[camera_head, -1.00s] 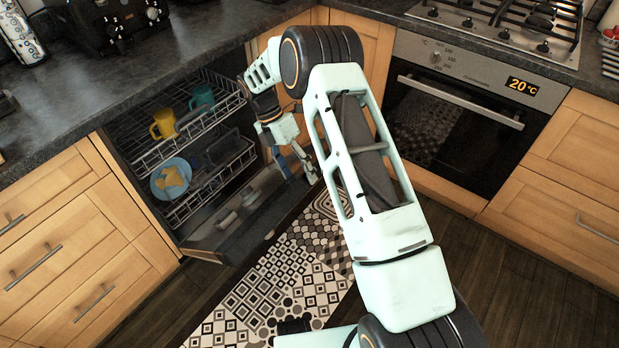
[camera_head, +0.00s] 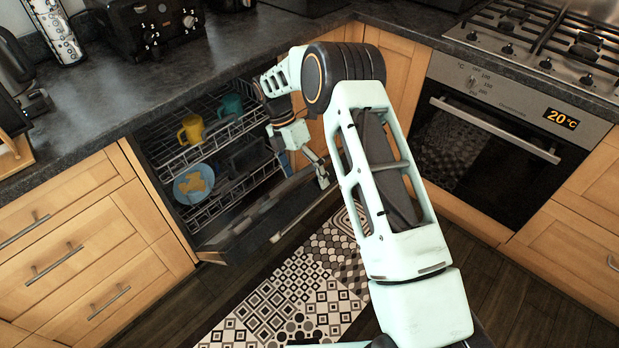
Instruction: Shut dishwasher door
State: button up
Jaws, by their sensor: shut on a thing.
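The dishwasher door (camera_head: 262,222) is a dark panel hinged at the bottom, tilted up and standing partly open in front of the racks. My gripper (camera_head: 322,174) is at the door's upper right corner, shut on its edge; the fingertips are small in view and their exact contact is hard to make out. Inside the dishwasher, the upper rack (camera_head: 182,152) holds a yellow mug (camera_head: 191,129) and a teal mug (camera_head: 230,105). The lower rack holds a blue plate with a yellow patch (camera_head: 194,184). The door hides part of the lower rack.
Wooden drawers (camera_head: 80,250) stand left of the dishwasher, and an oven (camera_head: 490,150) is to the right. A dark countertop (camera_head: 110,110) runs above, with a black toaster (camera_head: 150,25). A patterned rug (camera_head: 290,295) covers the floor in front.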

jog(key=shift+a+r, duration=0.1)
jog(key=shift+r, duration=0.05)
jog(key=shift+r, duration=0.3)
jog(key=v, duration=1.1)
jog(key=shift+a+r, duration=0.1)
jog(key=shift+r, duration=0.05)
